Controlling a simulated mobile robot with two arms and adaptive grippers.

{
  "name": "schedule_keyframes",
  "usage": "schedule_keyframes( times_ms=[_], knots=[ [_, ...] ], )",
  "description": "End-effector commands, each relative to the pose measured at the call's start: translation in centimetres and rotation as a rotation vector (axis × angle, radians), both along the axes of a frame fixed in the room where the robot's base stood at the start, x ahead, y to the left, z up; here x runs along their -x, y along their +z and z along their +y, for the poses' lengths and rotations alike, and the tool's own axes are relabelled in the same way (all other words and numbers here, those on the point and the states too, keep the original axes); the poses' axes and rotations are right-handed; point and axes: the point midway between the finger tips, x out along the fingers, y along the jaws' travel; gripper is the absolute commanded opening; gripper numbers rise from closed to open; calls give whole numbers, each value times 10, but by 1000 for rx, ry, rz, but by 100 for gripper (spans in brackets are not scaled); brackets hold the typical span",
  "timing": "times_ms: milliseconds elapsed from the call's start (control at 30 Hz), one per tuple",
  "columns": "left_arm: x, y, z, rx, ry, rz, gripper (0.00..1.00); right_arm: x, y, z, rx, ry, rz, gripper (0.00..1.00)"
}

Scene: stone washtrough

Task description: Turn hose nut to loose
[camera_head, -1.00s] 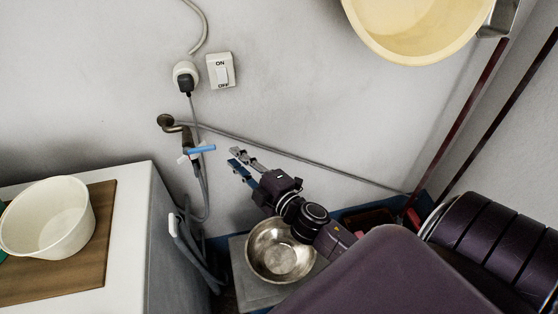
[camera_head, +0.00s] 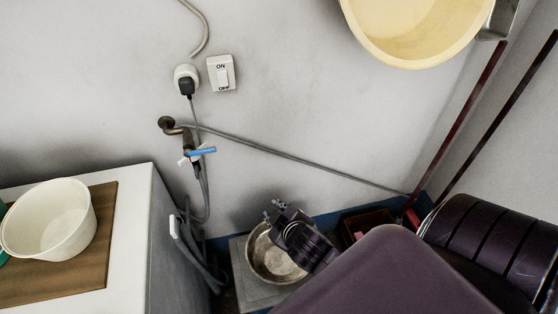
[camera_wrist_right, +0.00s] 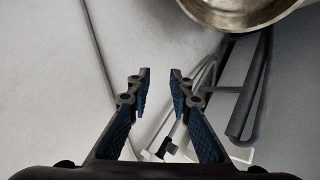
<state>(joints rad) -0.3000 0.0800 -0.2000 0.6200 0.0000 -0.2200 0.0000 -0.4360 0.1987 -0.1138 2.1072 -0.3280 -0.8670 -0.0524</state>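The wall tap (camera_head: 187,138) has a blue lever (camera_head: 202,152) and sits low on the wall, left of centre in the head view. A grey hose (camera_head: 204,190) hangs from its lower end. The hose nut is too small to make out clearly at that joint, and I cannot tell how tight it is. My right gripper (camera_head: 275,207) is right of and below the tap, apart from it, near the metal bowl's upper edge. In the right wrist view the gripper (camera_wrist_right: 160,84) is open, with nothing between its fingertips. My left gripper is not in view.
A metal bowl (camera_head: 262,255) stands below my right gripper. A white counter (camera_head: 128,215) with a white tub (camera_head: 62,218) is at the left. A cream basin (camera_head: 415,30) is at upper right. A plug (camera_head: 186,82) and switch (camera_head: 221,73) are above the tap.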

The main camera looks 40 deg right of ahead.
Motion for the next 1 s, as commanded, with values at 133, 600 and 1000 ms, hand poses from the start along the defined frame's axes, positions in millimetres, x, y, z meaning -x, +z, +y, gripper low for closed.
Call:
schedule_keyframes(
  times_ms=[133, 600, 1000],
  knots=[
    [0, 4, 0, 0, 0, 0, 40, 21, -20, 8, -59, -32, 87, 20],
    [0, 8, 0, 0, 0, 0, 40, 57, -53, 25, -154, -78, 232, 20],
    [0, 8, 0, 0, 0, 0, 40, 58, -53, 25, -154, -78, 234, 30]
  ],
)
